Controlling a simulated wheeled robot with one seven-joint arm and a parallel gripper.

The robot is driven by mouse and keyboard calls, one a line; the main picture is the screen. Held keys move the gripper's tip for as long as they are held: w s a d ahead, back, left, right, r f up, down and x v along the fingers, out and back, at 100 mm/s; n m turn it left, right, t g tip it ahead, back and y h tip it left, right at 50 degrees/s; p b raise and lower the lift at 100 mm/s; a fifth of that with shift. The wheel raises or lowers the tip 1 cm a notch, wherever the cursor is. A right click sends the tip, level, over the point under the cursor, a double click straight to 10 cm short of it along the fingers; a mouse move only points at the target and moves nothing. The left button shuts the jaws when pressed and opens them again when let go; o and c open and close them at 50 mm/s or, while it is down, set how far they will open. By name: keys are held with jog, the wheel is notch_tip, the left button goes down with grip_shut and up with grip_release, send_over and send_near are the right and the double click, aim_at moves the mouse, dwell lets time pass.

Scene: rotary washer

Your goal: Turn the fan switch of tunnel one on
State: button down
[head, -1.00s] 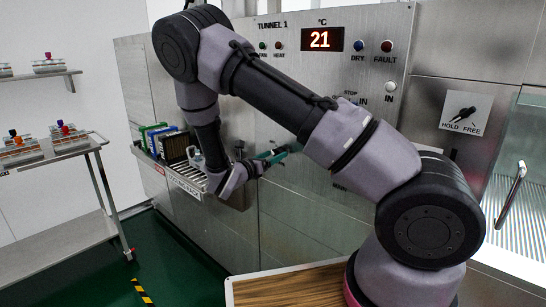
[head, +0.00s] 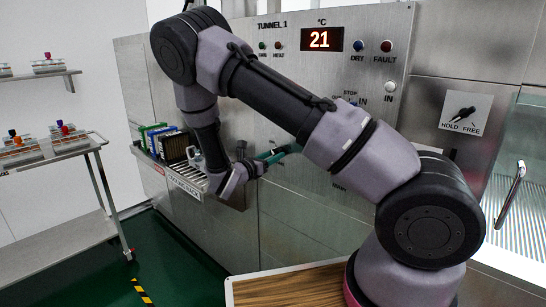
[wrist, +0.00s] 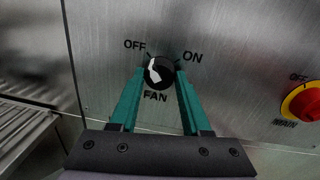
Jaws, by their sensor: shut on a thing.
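The fan switch is a round black knob (wrist: 160,74) with a white mark on its left side, on the steel panel in the wrist view. OFF is printed at its upper left, ON at its upper right and FAN below. Exactly which way the mark points is hard to tell. My gripper (wrist: 159,84) has its teal fingers on both sides of the knob, shut on it. In the head view my gripper (head: 279,153) is at the tunnel 1 panel (head: 290,95), and the knob is hidden there by the arm and fingers.
A red-and-yellow MAIN switch (wrist: 303,103) is to the right of the fan knob. A conveyor ledge (head: 183,178) with coloured racks is left of my gripper in the head view. A trolley (head: 62,145) stands further left. The display (head: 321,39) reads 21.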

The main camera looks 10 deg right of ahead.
jog(key=m, duration=0.8)
jog(key=m+h, duration=0.1)
jog(key=m, duration=0.8)
jog(key=shift+f+g, duration=0.2)
jog(key=shift+g, duration=0.1)
jog(key=shift+m, duration=0.4)
jog(key=shift+c, duration=1.8)
grip_release()
jog(key=v, duration=1)
jog(key=shift+s+a+f, duration=0.15)
jog(key=shift+a+f, duration=0.05)
jog(key=shift+a, duration=0.2)
